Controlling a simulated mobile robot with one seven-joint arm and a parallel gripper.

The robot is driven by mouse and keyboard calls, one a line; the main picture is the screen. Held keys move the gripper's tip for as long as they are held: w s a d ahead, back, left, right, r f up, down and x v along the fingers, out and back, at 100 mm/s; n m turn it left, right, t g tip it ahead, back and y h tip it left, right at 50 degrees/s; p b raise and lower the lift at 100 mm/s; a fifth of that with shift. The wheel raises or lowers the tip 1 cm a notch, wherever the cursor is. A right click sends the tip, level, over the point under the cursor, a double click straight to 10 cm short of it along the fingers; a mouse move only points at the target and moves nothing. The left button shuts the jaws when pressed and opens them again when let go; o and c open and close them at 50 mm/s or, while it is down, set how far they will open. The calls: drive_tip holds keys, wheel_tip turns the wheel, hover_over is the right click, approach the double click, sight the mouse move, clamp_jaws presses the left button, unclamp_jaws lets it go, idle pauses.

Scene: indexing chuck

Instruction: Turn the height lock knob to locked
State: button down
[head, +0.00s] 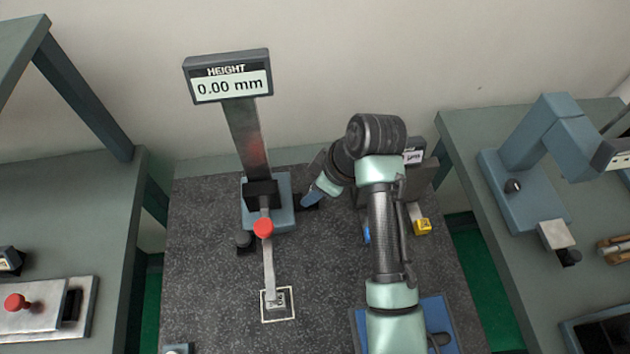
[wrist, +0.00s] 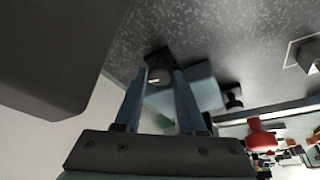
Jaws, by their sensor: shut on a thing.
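The height gauge has a blue base (head: 276,216), an upright column and a display (head: 230,82) reading 0.00 mm. A black knob (wrist: 158,73) with a short white mark sits beside the base, between my two blue fingertips in the wrist view. I take it for the height lock knob; no lettering on it is readable. My gripper (head: 310,199) is at the right side of the base, shut on this knob, which is mostly hidden in the head view.
Another black knob (head: 244,239) stands at the base's left side. The gauge arm reaches forward over a white-framed square (head: 278,305). A grey device with a yellow block (head: 422,226) stands right of my arm.

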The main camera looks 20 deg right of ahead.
drive_tip(key=m+p, duration=0.2)
drive_tip(key=m+h+p, duration=0.1)
drive_tip(key=m+p, duration=0.1)
drive_tip(key=m+t+h+p, duration=0.1)
drive_tip(key=m+p, duration=0.1)
drive_tip(key=shift+s+a+r, duration=0.1)
drive_tip(key=shift+a+r, duration=0.15)
drive_tip(key=shift+a, duration=0.1)
drive_tip(key=m+h+p, duration=0.1)
drive_tip(key=m+p, duration=0.1)
drive_tip(key=m, duration=0.1)
drive_tip(key=shift+a+m+h, duration=0.1)
drive_tip(key=shift+m+h, duration=0.2)
drive_tip(key=shift+m, duration=0.1)
drive_tip(key=shift+f+m+h+p, duration=0.15)
drive_tip(key=shift+m+h+p, duration=0.35)
drive_tip(key=shift+m+p, duration=0.5)
drive_tip(key=shift+m, duration=0.3)
drive_tip(key=shift+c, duration=2.4)
unclamp_jaws()
drive_tip(key=shift+f+b, duration=0.15)
drive_tip(key=shift+b, duration=0.25)
